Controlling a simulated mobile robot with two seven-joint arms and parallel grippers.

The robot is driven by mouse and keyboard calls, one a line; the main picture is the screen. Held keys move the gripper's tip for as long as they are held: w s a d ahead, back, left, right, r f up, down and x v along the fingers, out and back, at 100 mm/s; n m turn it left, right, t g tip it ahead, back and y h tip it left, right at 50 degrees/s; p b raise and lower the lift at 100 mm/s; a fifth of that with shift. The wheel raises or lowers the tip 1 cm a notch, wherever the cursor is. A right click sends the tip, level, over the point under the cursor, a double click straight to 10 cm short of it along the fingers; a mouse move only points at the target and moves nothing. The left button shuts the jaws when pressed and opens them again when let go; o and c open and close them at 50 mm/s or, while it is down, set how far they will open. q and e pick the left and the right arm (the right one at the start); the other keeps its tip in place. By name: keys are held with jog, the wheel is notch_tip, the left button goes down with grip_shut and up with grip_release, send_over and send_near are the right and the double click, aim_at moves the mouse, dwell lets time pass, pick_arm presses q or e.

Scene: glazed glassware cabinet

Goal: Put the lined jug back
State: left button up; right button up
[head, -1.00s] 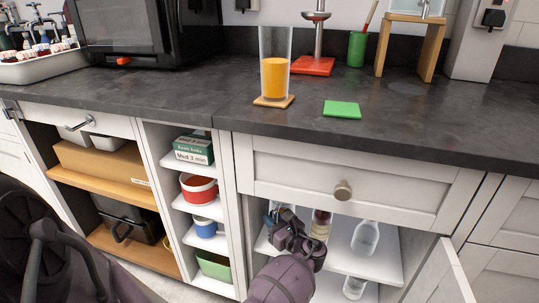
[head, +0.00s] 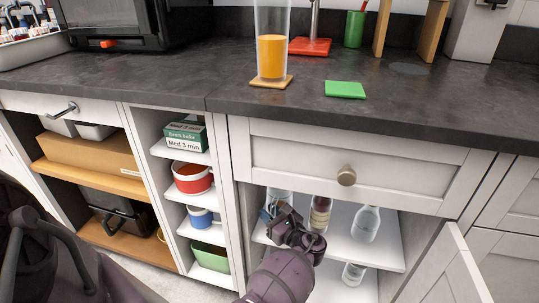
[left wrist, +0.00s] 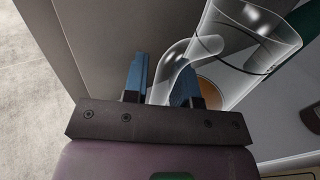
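The lined jug (left wrist: 240,42) is clear glass with a dark line around its body and a looped glass handle (left wrist: 170,70). In the left wrist view it lies at the upper right, slanted in the picture. My left gripper (left wrist: 160,82) has its two blue fingers on either side of the handle and appears shut on it. In the head view my left gripper (head: 272,212) is inside the open cabinet under the drawer, at the left of the upper shelf (head: 340,247). The jug is mostly hidden there behind the gripper. My right gripper is not in view.
A bottle with a dark red part (head: 320,213) and a clear bottle (head: 366,224) stand on the same shelf, to the right. Another clear vessel (head: 353,274) is below. The open cabinet door (head: 445,270) is at the right. The drawer (head: 300,165) above is shut.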

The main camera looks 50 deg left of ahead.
pick_arm(q)
jog(key=shift+o, duration=1.2)
jog(key=shift+r, duration=0.15)
jog(key=d+p, duration=0.2)
jog(key=d, duration=1)
jog(key=shift+s, duration=0.2)
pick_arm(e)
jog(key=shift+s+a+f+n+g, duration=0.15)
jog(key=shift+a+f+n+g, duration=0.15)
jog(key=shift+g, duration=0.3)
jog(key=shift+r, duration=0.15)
